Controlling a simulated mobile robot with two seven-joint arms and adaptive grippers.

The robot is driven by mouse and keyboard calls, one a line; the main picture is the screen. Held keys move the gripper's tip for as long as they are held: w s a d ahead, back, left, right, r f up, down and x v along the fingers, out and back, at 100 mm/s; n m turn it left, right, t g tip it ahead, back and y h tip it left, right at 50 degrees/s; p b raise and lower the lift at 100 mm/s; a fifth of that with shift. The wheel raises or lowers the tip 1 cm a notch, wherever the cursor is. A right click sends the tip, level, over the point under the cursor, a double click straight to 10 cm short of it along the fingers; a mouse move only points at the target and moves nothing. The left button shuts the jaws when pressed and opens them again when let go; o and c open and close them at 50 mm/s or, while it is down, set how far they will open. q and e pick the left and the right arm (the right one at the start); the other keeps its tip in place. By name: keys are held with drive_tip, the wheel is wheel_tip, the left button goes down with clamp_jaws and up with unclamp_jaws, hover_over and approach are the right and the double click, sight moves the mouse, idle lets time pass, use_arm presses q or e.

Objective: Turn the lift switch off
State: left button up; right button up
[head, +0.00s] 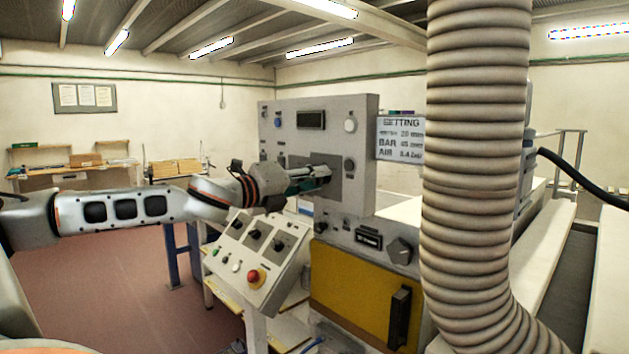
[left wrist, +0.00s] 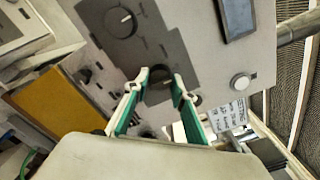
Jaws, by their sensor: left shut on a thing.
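A grey upright control panel (head: 365,110) stands in the middle of the head view. My left gripper (head: 325,172) reaches it from the left, its fingertips at a darker plate on the panel's face. In the left wrist view the gripper (left wrist: 160,86) has its green-backed fingers on both sides of a small dark rotary switch (left wrist: 158,93) and is shut on it. The fingers hide part of this switch, and I cannot read its label or its setting. A larger round dial (left wrist: 122,20) is beside it. My right gripper is not in view.
A sloped console (head: 255,262) with several dark switches and a red button (head: 256,277) stands below my left arm. A ribbed duct (head: 478,150) blocks the right side. A yellow panel (head: 350,295) is below the control panel. Open floor (head: 110,285) lies left.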

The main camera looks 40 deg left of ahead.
use_arm(q)
drive_tip(key=shift+n, duration=0.4)
drive_tip(key=shift+r, duration=0.1)
drive_tip(key=o, duration=1.1)
drive_tip(key=s, duration=0.8)
drive_tip(key=s+a, duration=0.1)
drive_tip(key=s, duration=0.3)
